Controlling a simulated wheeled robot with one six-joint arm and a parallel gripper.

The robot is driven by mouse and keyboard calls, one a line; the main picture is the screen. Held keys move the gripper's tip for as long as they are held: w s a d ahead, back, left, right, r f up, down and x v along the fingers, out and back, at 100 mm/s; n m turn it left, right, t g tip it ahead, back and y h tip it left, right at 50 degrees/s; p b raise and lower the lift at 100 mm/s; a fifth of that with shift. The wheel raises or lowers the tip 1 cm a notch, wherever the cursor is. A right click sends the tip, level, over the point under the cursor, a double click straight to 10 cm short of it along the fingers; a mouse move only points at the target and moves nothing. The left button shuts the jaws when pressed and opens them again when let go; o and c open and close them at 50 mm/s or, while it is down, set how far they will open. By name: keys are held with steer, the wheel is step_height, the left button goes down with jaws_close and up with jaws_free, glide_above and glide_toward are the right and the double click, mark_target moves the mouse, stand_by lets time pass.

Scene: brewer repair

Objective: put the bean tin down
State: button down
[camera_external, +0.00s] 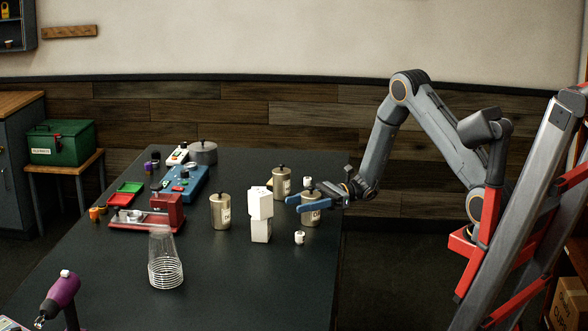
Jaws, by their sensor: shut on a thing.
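My gripper (314,200) is at the right side of the dark table, with its blue fingers around the upper part of a bean tin (311,216). The tin is metallic beige with a dark lid and a partly seen label. It is upright; I cannot tell whether its base touches the table. Two similar tins stand nearby: one (282,184) behind and to the left, one (220,212) further left. The gripper covers part of the held tin.
White boxes (260,204) are stacked left of my gripper. A small white item (299,237) stands close in front. Stacked clear cups (165,262), a red device (166,212) and a blue device (184,183) are further left. The front right of the table (270,290) is clear.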

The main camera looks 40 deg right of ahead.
steer(key=shift+r, duration=0.15)
step_height(320, 180, up, 21)
steer(key=b, duration=0.2)
steer(key=s+a+n+g+b, duration=0.15)
steer(key=s+a, duration=0.35)
steer(key=a, duration=0.6)
steer(key=s+a+n+g+b, duration=0.1)
steer(key=s+a+g, duration=0.1)
steer(key=s+a, duration=0.6)
steer(key=s+a+n+g+b, duration=0.1)
steer(key=s+a+g+b, duration=0.15)
steer(key=a, duration=1.05)
steer(key=shift+t, duration=0.3)
steer(key=shift+s+f+p, duration=0.15)
steer(key=shift+f+p, duration=0.2)
steer(key=shift+f, duration=3.15)
steer(key=shift+s+f+p, duration=0.15)
steer(key=shift+f+p, duration=0.25)
steer(key=shift+f, duration=3.05)
steer(key=shift+s+f+p, duration=0.15)
steer(key=shift+f+p, duration=0.2)
steer(key=shift+f, duration=3.15)
